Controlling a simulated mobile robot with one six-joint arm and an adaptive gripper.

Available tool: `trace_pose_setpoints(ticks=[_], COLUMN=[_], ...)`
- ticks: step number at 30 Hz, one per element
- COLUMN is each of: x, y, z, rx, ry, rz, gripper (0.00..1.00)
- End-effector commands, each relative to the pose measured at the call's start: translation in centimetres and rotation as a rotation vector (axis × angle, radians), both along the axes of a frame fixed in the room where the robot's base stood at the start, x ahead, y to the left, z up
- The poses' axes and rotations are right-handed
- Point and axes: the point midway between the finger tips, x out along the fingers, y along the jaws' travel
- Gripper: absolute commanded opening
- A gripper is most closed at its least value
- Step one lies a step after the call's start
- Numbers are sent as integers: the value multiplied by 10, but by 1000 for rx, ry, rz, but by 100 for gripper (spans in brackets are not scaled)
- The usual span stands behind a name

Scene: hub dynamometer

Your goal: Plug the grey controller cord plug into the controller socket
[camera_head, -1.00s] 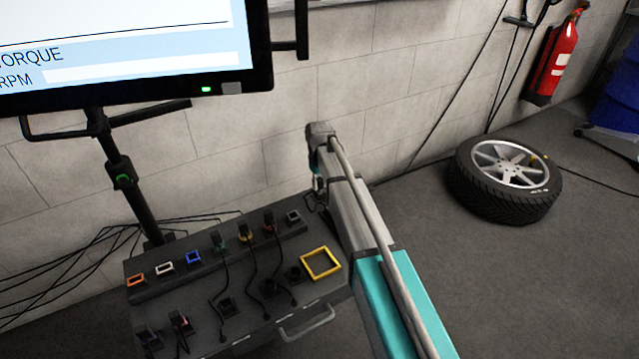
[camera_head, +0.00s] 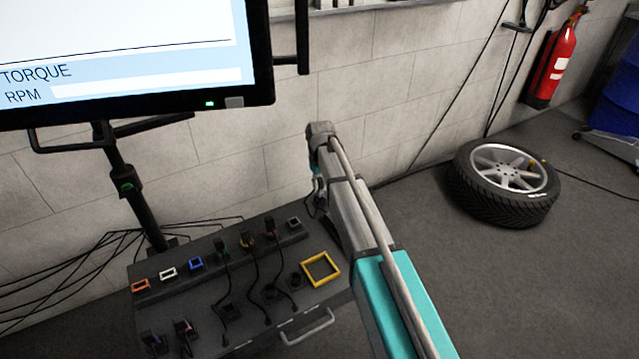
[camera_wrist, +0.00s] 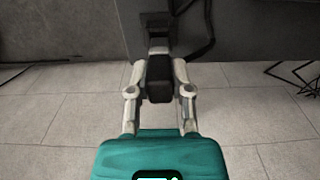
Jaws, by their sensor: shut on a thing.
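My gripper (camera_wrist: 159,66) is shut on a dark plug (camera_wrist: 160,82), held between its two pale fingers in the wrist view. A grey part shows just beyond the plug, and a dark cord (camera_wrist: 207,38) curves beside it. In the head view my gripper is mostly hidden behind my arm, at the right end of the control box (camera_head: 225,285). A grey-rimmed socket (camera_head: 294,222), the likely controller socket, is at the right end of the box's raised back row and looks empty. My gripper is right of it; I cannot tell the exact gap.
Orange (camera_head: 141,286), white (camera_head: 168,273) and blue (camera_head: 196,263) rimmed sockets look empty. Several corded plugs stand in the row's middle. A yellow square frame (camera_head: 320,269) lies near the right end. A monitor (camera_head: 130,60) overhangs behind; a wheel (camera_head: 503,182) lies on open floor.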

Motion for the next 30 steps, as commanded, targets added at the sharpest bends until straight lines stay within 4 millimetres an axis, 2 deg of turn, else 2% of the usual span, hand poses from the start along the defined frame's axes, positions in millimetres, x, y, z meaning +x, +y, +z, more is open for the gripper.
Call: trace_pose_setpoints(ticks=[30], x=[0], y=[-1], z=[30], rx=[0], ry=[0], rz=[-1], gripper=[0])
